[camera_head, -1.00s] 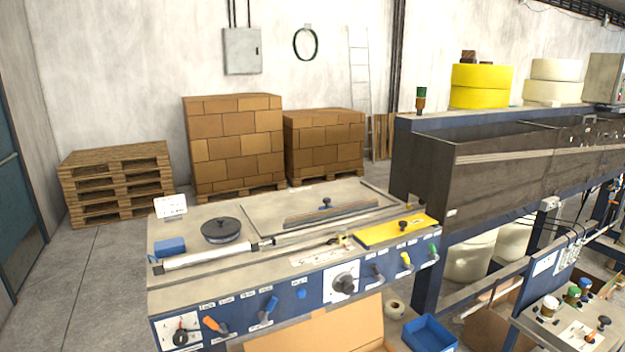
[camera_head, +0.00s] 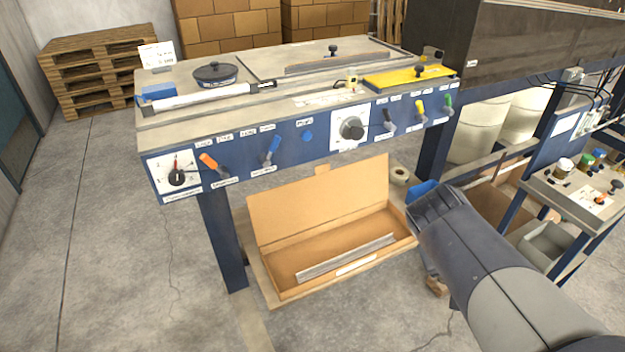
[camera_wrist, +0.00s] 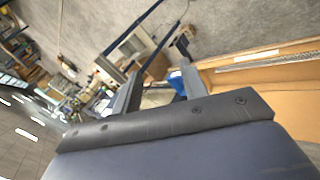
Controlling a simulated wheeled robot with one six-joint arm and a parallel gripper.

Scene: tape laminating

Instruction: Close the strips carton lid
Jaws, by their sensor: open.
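The strips carton (camera_head: 265,277) stands open below the machine bench in the head view. Its brown cardboard lid (camera_head: 315,205) stands up at the back, leaning slightly backward, with a small tab on its top edge. Grey strips (camera_head: 345,258) lie inside the carton. My arm comes in from the lower right, and its dark end (camera_head: 432,208) is just right of the carton, apart from the lid. In the wrist view my gripper (camera_wrist: 160,85) is open and empty between its two fingers. Part of the carton (camera_wrist: 295,90) shows at the right there, beside the right finger.
The bench (camera_head: 270,150) with levers and knobs overhangs the carton's back. A tape roll (camera_head: 399,176) and a blue bin (camera_head: 421,188), partly hidden by my arm, sit right of the lid. A small side table (camera_head: 570,196) stands at the right. Floor in front is clear.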

